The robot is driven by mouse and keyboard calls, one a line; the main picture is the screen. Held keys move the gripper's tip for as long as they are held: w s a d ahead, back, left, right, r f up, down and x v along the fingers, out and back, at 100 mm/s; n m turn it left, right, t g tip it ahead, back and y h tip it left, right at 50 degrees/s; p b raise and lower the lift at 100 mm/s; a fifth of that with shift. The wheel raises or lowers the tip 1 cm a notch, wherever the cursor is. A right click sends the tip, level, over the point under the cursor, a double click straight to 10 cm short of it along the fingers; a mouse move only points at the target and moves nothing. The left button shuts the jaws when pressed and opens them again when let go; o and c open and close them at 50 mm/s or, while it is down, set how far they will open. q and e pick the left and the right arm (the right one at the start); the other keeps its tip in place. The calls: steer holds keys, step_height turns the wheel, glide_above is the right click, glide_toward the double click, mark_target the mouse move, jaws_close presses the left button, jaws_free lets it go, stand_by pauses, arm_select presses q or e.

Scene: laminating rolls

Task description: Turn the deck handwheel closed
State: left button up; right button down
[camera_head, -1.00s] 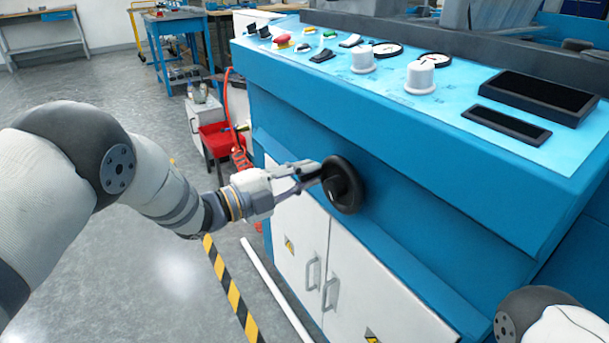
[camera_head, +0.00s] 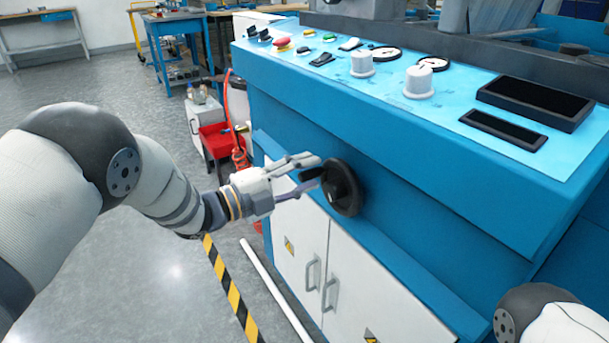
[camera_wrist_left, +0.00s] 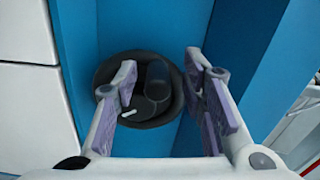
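The black deck handwheel (camera_head: 345,190) is mounted on the blue front of the machine, below the control panel. Its dark handle (camera_head: 311,174) sticks out towards my left gripper (camera_head: 313,173). That gripper is open, with its fingers spread above and below the handle in the head view. In the left wrist view the handwheel (camera_wrist_left: 150,119) lies beyond the open left gripper (camera_wrist_left: 160,66), and the handle (camera_wrist_left: 157,79) shows between the fingers, with gaps on both sides. A small white mark shows on the wheel. My right gripper is out of view.
The panel top (camera_head: 330,75) carries knobs, switches, gauges and dark displays. White cabinet doors (camera_head: 300,240) with grey handles are below the wheel. A red bin (camera_head: 215,140) and red hose stand behind my left wrist. Yellow-black tape (camera_head: 228,288) and a white strip mark the floor.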

arm_select(q)
steer(key=v, duration=1.2)
steer(key=shift+f, duration=0.1)
